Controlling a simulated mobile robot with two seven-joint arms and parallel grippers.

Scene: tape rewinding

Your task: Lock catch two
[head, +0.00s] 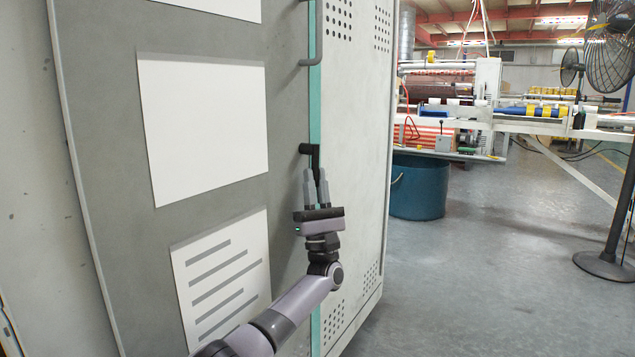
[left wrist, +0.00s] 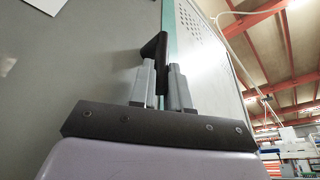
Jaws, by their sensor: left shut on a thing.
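A black catch (head: 308,150) sits on the grey cabinet door (head: 225,110) beside the teal edge strip (head: 315,100). My left gripper (head: 316,182) is shut on the catch from below, its fingers pointing up along the strip. In the left wrist view the black catch (left wrist: 154,52) stands between the two grey fingers (left wrist: 160,88), and its upper end slants. Its lower part is partly hidden by the fingers. My right gripper is in neither view.
A grey bar handle (head: 312,40) is above the catch on the same door. White sheets (head: 203,125) are on the door. To the right are open floor (head: 480,250), a blue bin (head: 418,187), machinery (head: 460,120) and a standing fan (head: 612,50).

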